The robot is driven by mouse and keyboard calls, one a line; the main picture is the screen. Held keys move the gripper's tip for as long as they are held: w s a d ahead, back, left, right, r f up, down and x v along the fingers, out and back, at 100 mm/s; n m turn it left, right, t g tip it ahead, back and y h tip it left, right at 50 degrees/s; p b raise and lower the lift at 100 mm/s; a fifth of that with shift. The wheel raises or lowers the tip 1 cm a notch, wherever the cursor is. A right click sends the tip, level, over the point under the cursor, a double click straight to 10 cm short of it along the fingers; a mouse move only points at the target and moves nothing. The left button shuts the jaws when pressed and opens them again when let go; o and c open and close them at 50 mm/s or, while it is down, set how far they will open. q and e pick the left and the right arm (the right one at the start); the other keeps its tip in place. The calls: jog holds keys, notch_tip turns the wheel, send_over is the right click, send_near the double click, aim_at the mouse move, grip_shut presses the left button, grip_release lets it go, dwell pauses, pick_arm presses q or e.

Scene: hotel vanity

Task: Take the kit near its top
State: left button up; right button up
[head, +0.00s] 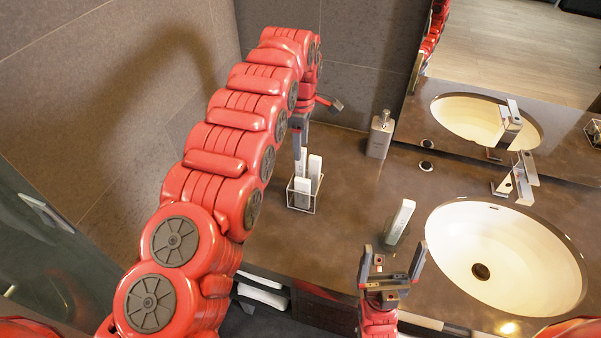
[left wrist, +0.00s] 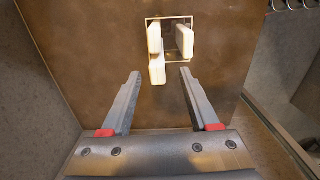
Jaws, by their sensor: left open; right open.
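Several slim white kits (head: 314,170) stand upright in a wire holder (head: 302,206) on the brown counter. They also show in the left wrist view (left wrist: 156,70), beyond the fingertips. My left gripper (head: 299,148) is above the holder; in the left wrist view its fingers (left wrist: 160,72) are apart with nothing gripped between them. My right gripper (head: 391,252) is open and empty, in front of that kit in the picture. My left arm hides part of the counter behind it.
A white oval sink (head: 455,245) with a metal faucet (head: 518,180) is at the right. A grey soap dispenser (head: 380,136) stands near the back wall. A mirror (head: 500,60) is behind the sink.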

aim_at(301, 172)
pick_arm(q)
jog(key=shift+w+f, duration=0.15)
jog(key=shift+f, duration=0.6)
jog(key=shift+f+p, duration=0.3)
jog(key=shift+p, duration=0.25)
notch_tip(301, 172, down, 5)
jog(key=shift+r+p, duration=0.2)
jog(key=shift+p, duration=1)
jog(key=shift+c, duration=0.2)
grip_shut()
